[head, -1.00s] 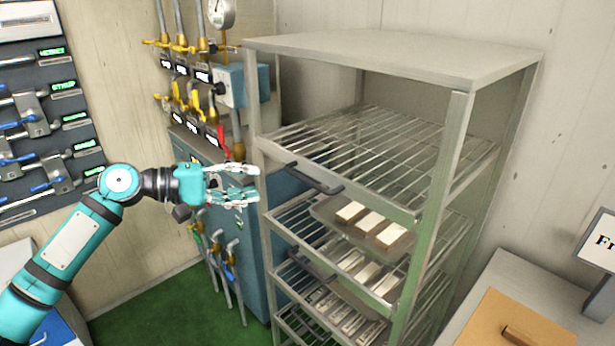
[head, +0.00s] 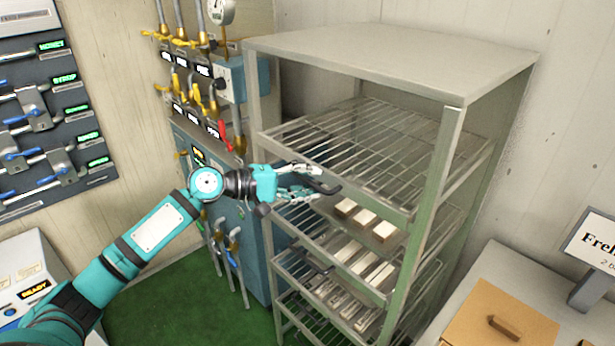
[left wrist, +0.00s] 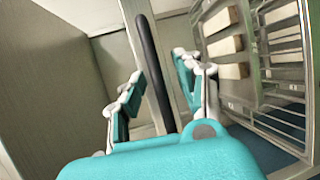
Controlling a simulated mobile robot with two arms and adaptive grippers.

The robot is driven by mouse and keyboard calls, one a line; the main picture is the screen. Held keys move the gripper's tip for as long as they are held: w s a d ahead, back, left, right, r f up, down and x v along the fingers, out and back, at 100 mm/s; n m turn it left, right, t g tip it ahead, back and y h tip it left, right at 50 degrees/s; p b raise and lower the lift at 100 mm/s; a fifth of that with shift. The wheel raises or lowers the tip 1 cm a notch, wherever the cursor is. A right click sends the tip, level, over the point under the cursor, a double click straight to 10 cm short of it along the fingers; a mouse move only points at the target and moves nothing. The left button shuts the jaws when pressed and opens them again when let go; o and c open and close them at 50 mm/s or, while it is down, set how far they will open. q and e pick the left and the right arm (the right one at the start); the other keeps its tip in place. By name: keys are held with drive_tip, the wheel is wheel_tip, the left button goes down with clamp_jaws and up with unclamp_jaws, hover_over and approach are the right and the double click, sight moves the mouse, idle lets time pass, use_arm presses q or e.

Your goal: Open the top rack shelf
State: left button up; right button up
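The metal rack (head: 395,52) stands in the middle of the head view, with its top wire shelf (head: 365,145) lying inside the frame. The shelf's dark bar handle (head: 328,188) is at its front edge. My left gripper (head: 311,183) is at this handle, partly covering it. In the left wrist view the black handle (left wrist: 149,60) runs between the two spread fingers of the gripper (left wrist: 160,76). The left finger looks close to the bar, and a gap shows on the right side. My right gripper is in neither view.
Lower shelves hold pale blocks (head: 365,217). Valves and pipes (head: 195,90) and a blue cabinet (head: 255,235) stand left of the rack.

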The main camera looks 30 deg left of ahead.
use_arm(q)
clamp_jaws()
idle(0.4)
drive_tip(key=shift+a+f, duration=0.1)
